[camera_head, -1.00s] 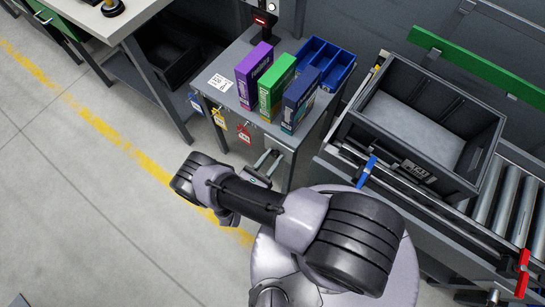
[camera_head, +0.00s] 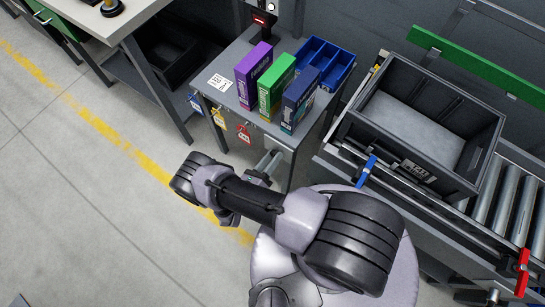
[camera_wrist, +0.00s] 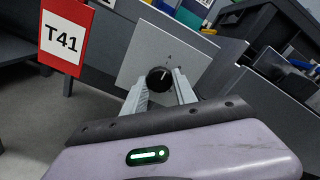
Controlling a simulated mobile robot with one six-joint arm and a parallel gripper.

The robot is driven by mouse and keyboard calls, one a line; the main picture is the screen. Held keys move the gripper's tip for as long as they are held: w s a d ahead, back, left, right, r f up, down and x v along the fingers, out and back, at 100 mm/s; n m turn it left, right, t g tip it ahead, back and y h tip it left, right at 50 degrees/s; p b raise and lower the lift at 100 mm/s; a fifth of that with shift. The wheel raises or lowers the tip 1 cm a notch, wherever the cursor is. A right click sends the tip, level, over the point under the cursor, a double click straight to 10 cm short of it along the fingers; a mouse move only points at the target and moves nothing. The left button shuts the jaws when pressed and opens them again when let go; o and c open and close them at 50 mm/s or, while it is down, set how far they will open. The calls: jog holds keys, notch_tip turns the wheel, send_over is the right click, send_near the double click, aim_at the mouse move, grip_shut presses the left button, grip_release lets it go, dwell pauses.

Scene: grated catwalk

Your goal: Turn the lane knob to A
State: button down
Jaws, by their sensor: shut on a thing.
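The lane knob (camera_wrist: 159,78) is a round black knob with a pale pointer line, on a light grey plate (camera_wrist: 183,49) in the wrist view. The line points up and slightly right in that picture. In the head view my gripper (camera_head: 268,163) is at the front of the small grey table, and the knob is hidden there.
A red T41 tag (camera_wrist: 65,39) hangs left of the plate. On the table (camera_head: 228,62) stand purple (camera_head: 253,75), green (camera_head: 276,86) and dark blue (camera_head: 299,100) boxes and a blue divided bin (camera_head: 327,60). A grey crate (camera_head: 378,119) rests on the roller conveyor (camera_head: 497,190) at right.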

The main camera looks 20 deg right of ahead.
dwell(0.4)
jog(key=c, duration=1)
grip_release()
jog(key=v, duration=1.7)
jog(key=shift+s+a+p, duration=0.2)
jog(key=shift+p, duration=0.15)
jog(key=shift+r, duration=0.1)
